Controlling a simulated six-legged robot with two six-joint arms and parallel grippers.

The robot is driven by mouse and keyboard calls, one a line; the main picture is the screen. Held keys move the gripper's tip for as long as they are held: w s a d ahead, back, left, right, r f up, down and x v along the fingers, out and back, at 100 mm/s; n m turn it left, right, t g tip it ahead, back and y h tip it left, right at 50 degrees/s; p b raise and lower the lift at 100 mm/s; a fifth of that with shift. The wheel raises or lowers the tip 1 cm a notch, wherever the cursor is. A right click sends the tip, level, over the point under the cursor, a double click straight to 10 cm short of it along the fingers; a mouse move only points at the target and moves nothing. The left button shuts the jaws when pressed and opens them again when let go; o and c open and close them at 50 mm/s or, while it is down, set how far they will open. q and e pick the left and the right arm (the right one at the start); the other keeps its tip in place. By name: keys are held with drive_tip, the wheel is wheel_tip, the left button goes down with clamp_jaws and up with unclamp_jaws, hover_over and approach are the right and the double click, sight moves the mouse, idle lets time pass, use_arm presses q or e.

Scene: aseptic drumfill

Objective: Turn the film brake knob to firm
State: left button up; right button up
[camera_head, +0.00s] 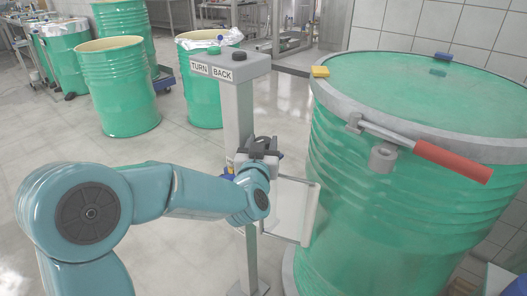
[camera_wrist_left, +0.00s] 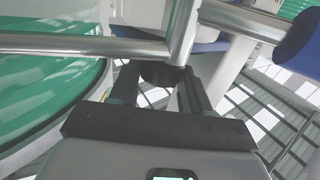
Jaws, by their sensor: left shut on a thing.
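My left gripper (camera_head: 263,148) is at the grey post (camera_head: 238,110), in front of the large green drum. In the left wrist view, the fingers (camera_wrist_left: 166,80) stand on both sides of a dark round knob (camera_wrist_left: 160,72), shut on it. The knob sits at the end of a bright metal rod (camera_wrist_left: 182,35). In the head view the gripper and wrist hide the knob. Any firm or loose marking on it cannot be read. My right gripper is not in view.
A clear framed panel (camera_head: 290,209) hangs beside the large drum (camera_head: 370,200), whose clamp has a red handle (camera_head: 453,161). Blue end pieces (camera_wrist_left: 299,40) flank the rods.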

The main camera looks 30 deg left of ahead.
use_arm(q)
drive_tip(key=m+h+b, duration=0.1)
drive_tip(key=b, duration=0.1)
drive_tip(key=m+t+h+b, duration=0.1)
drive_tip(key=h+b, duration=0.1)
drive_tip(key=m+h+b, duration=0.1)
drive_tip(key=h+b, duration=0.1)
drive_tip(key=shift+s+a+f+m+t, duration=0.1)
drive_tip(key=shift+a+f+m+t, duration=0.2)
drive_tip(key=shift+a, duration=0.1)
drive_tip(key=shift+r+m+h+b, duration=0.1)
drive_tip(key=shift+m+h+b, duration=0.2)
drive_tip(key=shift+h+b, duration=0.25)
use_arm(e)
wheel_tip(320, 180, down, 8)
use_arm(q)
drive_tip(key=shift+r+m+h, duration=0.1)
drive_tip(key=shift+m+h, duration=0.2)
drive_tip(key=shift+h, duration=0.05)
drive_tip(key=shift+a+r+m+h+p, duration=0.2)
drive_tip(key=shift+m+h+p, duration=0.3)
drive_tip(key=shift+h+p, duration=0.4)
drive_tip(key=shift+r+m+h+p, duration=0.2)
drive_tip(key=shift+m+h+p, duration=0.2)
drive_tip(key=shift+h+p, duration=0.3)
drive_tip(key=shift+f+m+h+p, duration=0.15)
drive_tip(key=shift+m+h+p, duration=0.35)
drive_tip(key=shift+h+p, duration=0.45)
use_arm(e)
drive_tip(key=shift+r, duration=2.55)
